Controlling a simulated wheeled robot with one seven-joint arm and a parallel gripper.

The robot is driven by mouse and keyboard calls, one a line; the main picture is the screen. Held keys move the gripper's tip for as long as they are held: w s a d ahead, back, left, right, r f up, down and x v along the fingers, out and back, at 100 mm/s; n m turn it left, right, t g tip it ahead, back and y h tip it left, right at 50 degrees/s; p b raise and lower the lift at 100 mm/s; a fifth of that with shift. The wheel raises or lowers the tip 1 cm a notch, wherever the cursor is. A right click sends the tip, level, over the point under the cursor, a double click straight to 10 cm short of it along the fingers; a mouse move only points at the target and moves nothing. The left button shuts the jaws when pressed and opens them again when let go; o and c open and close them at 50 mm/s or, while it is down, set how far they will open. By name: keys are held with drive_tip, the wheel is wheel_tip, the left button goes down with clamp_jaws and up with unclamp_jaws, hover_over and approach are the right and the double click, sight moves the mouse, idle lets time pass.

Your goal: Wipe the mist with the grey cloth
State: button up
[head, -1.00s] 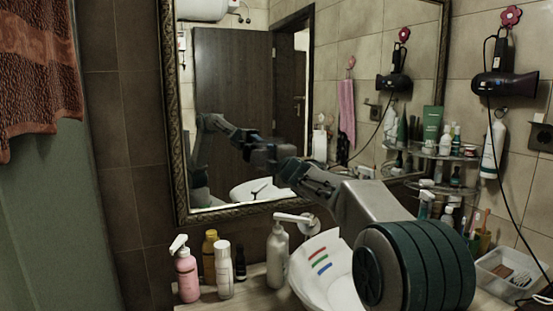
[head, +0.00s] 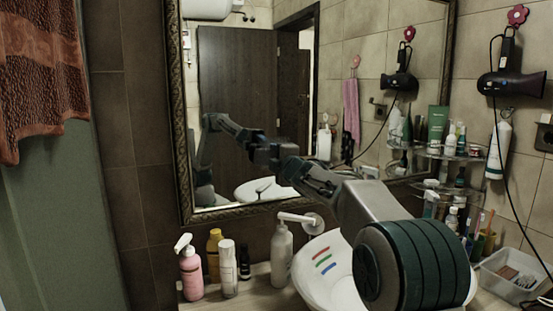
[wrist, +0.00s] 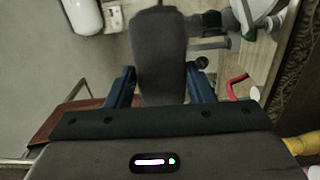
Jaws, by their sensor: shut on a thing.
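The framed mirror (head: 235,75) hangs on the tiled wall above the basin. My gripper (head: 268,150) is close to the mirror's glass, and its reflection meets it there; I cannot tell if it touches. In the wrist view my gripper (wrist: 163,80) has its blue fingers on both sides of the grey cloth (wrist: 160,45), a thick dark grey pad, and is shut on it. In the head view I cannot tell the cloth from the gripper. I cannot make out any clear patch of mist on the glass.
The white basin (head: 316,285) lies below my arm, with a tap (head: 295,218) behind it. Several bottles, including a pink one (head: 190,272), stand left of it. A hair dryer (head: 512,84), glass shelves (head: 450,155) and a tray (head: 510,280) are at right.

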drive_tip(key=shift+p+x, duration=0.4)
drive_tip(key=shift+x, duration=0.45)
drive_tip(key=shift+w+d+r+p, duration=0.1)
drive_tip(key=shift+w+d+p, duration=0.2)
drive_tip(key=shift+d+p, duration=0.4)
drive_tip(key=shift+w+d+p, duration=0.25)
drive_tip(key=shift+d+p, duration=0.25)
drive_tip(key=shift+d, duration=0.4)
drive_tip(key=shift+w+d, duration=0.2)
drive_tip(key=shift+d, duration=0.05)
drive_tip(key=shift+a, duration=0.1)
drive_tip(key=shift+s+a+f+b, duration=0.1)
drive_tip(key=shift+s+a+b, duration=0.1)
drive_tip(key=shift+a+b, duration=0.2)
drive_tip(key=shift+s+a+f+b, duration=0.1)
drive_tip(key=shift+s+a+b, duration=0.15)
drive_tip(key=shift+a, duration=0.2)
drive_tip(key=shift+s+a+r+b, duration=0.15)
drive_tip(key=shift+a+b, duration=0.1)
drive_tip(key=shift+a, duration=0.2)
drive_tip(key=shift+s+a+b, duration=0.15)
drive_tip(key=shift+a+b, duration=0.05)
drive_tip(key=shift+a, duration=0.25)
